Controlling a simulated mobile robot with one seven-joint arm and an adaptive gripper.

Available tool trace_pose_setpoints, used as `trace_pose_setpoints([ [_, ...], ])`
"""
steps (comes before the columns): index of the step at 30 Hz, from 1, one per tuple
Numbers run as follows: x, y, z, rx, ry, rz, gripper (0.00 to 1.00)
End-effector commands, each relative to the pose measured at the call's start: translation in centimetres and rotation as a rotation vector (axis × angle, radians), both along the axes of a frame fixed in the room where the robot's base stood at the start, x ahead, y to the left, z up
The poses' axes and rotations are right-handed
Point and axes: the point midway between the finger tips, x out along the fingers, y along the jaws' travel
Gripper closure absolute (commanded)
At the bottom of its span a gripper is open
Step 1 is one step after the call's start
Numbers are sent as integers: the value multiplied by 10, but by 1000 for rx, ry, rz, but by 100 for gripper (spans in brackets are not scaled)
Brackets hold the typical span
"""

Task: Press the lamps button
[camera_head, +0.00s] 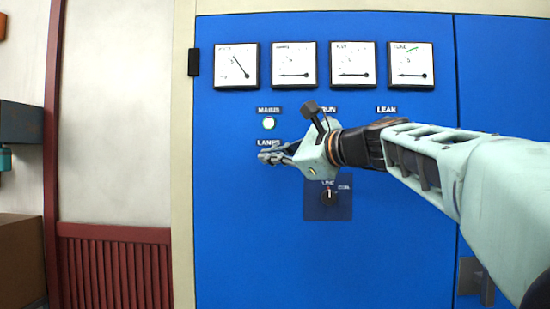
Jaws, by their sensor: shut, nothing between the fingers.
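The blue control panel (380,250) fills the middle and right of the view. I cannot tell whether the fingertips touch the panel.
Several dial gauges (294,65) line the panel's top. RUN and LEAK (386,109) labels sit below them. A rotary switch (328,197) is below my gripper. A door handle (476,280) is at lower right. A brown box (20,262) stands at left.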

Motion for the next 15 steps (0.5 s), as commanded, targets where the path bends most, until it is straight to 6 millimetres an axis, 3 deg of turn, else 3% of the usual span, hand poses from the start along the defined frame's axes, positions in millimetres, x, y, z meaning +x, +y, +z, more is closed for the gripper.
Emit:
trace_pose_setpoints([
  [15, 9, 0, 0, 0, 0, 0, 100],
])
